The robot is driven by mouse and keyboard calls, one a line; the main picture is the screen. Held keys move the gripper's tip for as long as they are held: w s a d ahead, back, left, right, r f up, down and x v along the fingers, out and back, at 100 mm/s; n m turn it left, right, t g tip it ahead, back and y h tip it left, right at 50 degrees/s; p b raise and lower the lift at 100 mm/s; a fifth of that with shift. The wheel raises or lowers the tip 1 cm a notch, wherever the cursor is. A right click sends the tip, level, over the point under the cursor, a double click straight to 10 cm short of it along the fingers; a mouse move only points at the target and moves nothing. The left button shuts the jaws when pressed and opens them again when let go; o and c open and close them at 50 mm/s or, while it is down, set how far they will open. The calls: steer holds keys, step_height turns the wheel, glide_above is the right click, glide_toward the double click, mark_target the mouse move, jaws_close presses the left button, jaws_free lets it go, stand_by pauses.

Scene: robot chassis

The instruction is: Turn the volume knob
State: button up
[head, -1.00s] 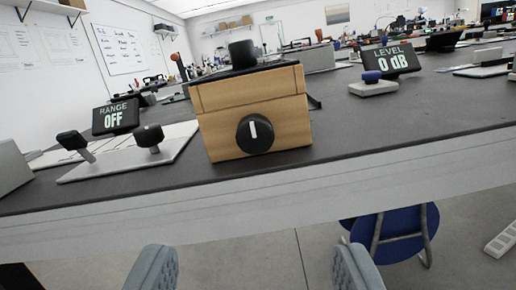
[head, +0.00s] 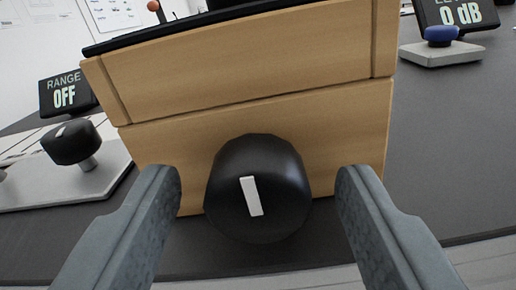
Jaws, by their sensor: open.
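A black round knob (head: 258,190) with a white pointer mark sits on the front face of a wooden box (head: 250,110). The mark stands nearly upright, its top leaning slightly left. My gripper (head: 258,190) is open, with one finger on each side of the knob. Gaps show between both fingers and the knob in the picture; how deep the fingertips reach around it I cannot tell. The top of the box is mostly cut off by the picture edge.
At left, a grey plate (head: 75,185) bears another black knob (head: 72,141) beside a display reading "RANGE OFF" (head: 66,92). At right, a blue knob (head: 440,35) on a grey block stands by a "0 dB" display (head: 457,12).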

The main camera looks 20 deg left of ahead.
steer(key=shift+w+a, duration=0.1)
steer(key=shift+w, duration=0.2)
steer(key=c, duration=1)
